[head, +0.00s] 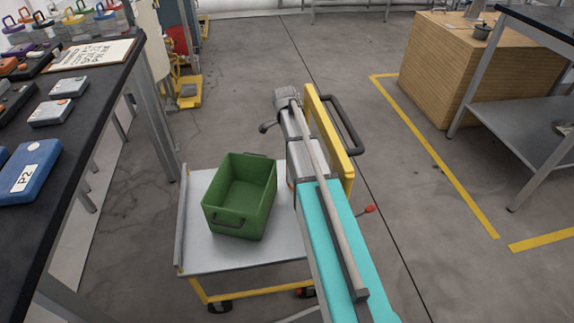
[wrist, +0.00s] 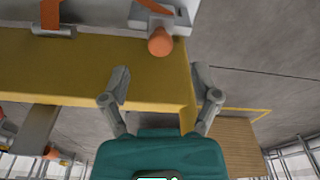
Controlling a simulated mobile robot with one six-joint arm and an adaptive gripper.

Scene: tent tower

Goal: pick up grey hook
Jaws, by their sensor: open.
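My gripper (wrist: 160,82) is open in the wrist view, its two grey fingers spread wide with nothing held between them. The edge of a yellow panel (wrist: 70,75) shows beyond and between the fingers. A grey fitting with a rounded orange end (wrist: 160,41) sits at the panel's upper edge, ahead of the fingers and apart from them. I cannot tell whether it is the grey hook, and I cannot make out the hook for certain in either view. In the head view my gripper's fingers cannot be made out clearly.
A green bin (head: 258,205) stands on a pale cart (head: 195,255) left of my arm. A dark table (head: 75,110) with several small devices lies left. A wooden crate (head: 440,85) and a metal bench (head: 530,110) stand right. The floor between is open.

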